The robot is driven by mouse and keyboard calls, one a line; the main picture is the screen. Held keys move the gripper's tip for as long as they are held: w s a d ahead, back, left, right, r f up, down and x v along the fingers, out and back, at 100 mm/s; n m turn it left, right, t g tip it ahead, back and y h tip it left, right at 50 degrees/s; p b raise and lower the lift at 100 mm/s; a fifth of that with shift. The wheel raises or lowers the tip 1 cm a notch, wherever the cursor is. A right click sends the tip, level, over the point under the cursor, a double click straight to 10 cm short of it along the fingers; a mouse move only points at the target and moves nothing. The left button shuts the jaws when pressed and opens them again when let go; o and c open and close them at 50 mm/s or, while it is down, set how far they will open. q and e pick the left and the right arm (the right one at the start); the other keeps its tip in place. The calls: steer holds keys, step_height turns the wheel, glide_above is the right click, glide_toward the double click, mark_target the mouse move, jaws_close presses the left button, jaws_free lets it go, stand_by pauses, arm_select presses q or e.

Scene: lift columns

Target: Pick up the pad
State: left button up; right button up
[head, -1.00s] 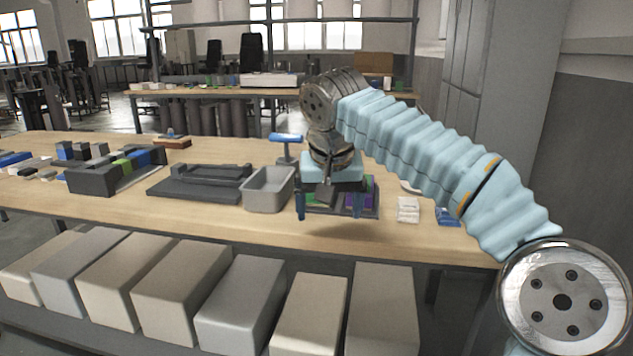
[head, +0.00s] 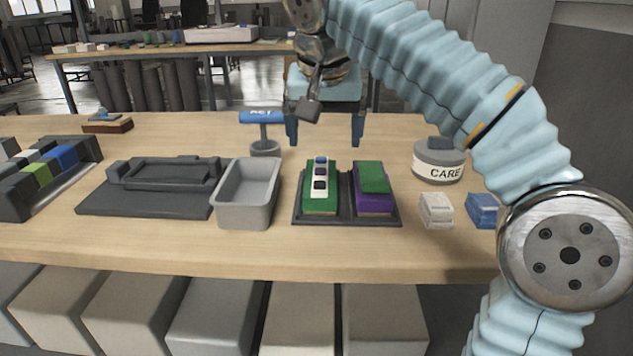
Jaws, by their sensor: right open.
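A dark tray (head: 346,215) on the wooden table holds two flat blocks side by side. The left one is a green block (head: 310,200) with a white strip and dark squares on top. The right one is a purple block (head: 374,200) with a green pad-like piece (head: 373,177) on it. I cannot tell for sure which piece is the pad. My right gripper (head: 324,132) is open and empty, its two blue fingers pointing down, above and behind the tray and touching neither block. My left gripper is not in view.
A grey bin (head: 248,203) stands left of the tray, with a dark fixture (head: 150,202) beyond it. A blue-topped stand (head: 264,132) is behind. A CARE jar (head: 440,160), white packs (head: 436,211) and blue packs (head: 482,211) are to the right. The table's front strip is clear.

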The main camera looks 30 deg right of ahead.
mark_target(321, 169)
steer(key=x, duration=0.4)
steer(key=shift+f+b, duration=0.1)
steer(key=shift+b, duration=0.3)
steer(key=x, duration=0.3)
steer(key=b+x, duration=0.1)
steer(key=x, duration=0.1)
steer(key=shift+a+f, duration=0.2)
steer(key=shift+a, duration=0.15)
steer(key=c, duration=1.4)
